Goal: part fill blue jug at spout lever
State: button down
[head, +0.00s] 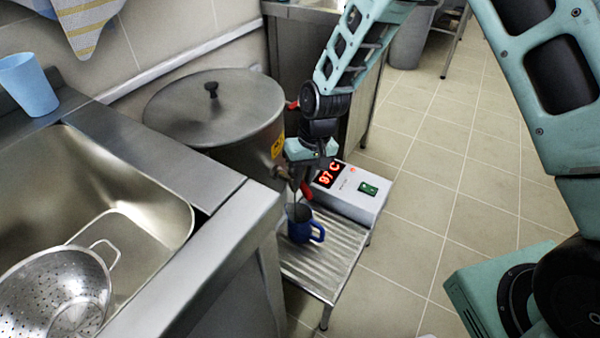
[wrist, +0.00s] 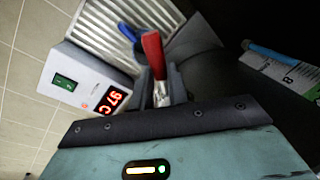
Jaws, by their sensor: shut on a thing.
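The blue jug (head: 302,230) stands upright on a ribbed metal drip tray (head: 312,262), under the spout (head: 283,173) of a large lidded steel pot (head: 215,125). Its handle points right. My gripper (head: 306,180) is at the spout, shut on the red spout lever (head: 307,191). In the wrist view the red lever (wrist: 153,55) is between my fingers (wrist: 160,95), and part of the blue jug (wrist: 127,33) shows beyond it. A thin dark line runs from the spout to the jug; I cannot tell whether it is liquid. The level inside the jug cannot be made out.
A control box (head: 348,192) reading 97 C stands right of the jug. At left are a sink (head: 150,190) with a colander (head: 55,295), and a light blue cup (head: 28,85) on the sink's edge. Tiled floor (head: 440,190) is free at right.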

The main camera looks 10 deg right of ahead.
jog(key=shift+w+d+n, duration=0.15)
jog(key=shift+d+n, duration=0.05)
jog(key=shift+n, duration=0.2)
dwell(0.3)
jog(key=c, duration=1.4)
grip_release()
jog(key=shift+o, duration=0.2)
jog(key=shift+r, duration=0.1)
jog(key=d+r+p, duration=0.3)
jog(key=r, duration=1.4)
jog(key=shift+w+d, duration=0.15)
jog(key=shift+w, duration=0.25)
